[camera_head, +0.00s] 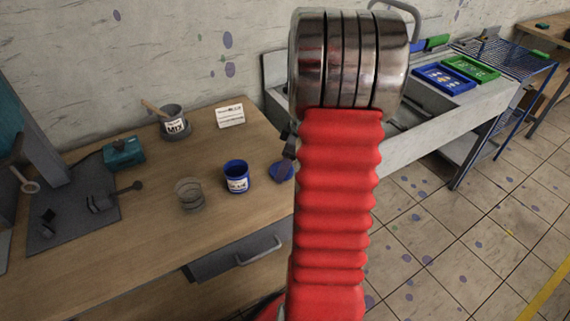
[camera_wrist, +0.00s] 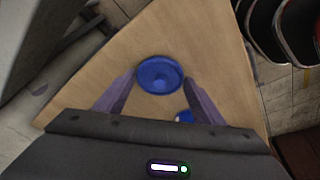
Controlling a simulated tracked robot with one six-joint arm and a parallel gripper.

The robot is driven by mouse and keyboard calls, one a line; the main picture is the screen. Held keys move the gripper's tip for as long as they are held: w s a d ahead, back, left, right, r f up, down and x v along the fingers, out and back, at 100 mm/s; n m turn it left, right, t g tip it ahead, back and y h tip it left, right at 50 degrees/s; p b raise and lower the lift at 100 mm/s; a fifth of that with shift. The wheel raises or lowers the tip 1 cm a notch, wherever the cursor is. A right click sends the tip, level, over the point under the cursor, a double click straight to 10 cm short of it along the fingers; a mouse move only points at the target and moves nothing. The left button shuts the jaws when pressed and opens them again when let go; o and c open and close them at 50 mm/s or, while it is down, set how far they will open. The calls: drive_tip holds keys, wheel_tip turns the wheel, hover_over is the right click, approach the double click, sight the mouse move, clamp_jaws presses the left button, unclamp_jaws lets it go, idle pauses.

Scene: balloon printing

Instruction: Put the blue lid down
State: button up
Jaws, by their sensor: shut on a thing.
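The blue lid (camera_wrist: 160,74) is a round dish-like disc between the two fingertips of my gripper (camera_wrist: 159,77) in the wrist view. My gripper is shut on it. In the head view the lid (camera_head: 281,172) shows near the table's right edge, partly hidden by my red arm. My gripper (camera_head: 288,148) is mostly hidden there too. I cannot tell whether the lid touches the table. An open blue pot (camera_head: 236,177) with a white label stands on the table left of the lid. Part of a blue thing (camera_wrist: 184,116) shows below the lid in the wrist view.
On the wooden table (camera_head: 150,235) stand a clear glass (camera_head: 189,194), a grey MIX pot (camera_head: 173,123), a white card (camera_head: 230,116) and a teal box (camera_head: 123,152). A sink bench with blue (camera_head: 444,78) and green (camera_head: 470,68) trays is at the right.

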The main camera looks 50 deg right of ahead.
drive_tip(key=o, duration=1)
drive_tip(key=shift+f, duration=0.1)
drive_tip(key=v, duration=1.2)
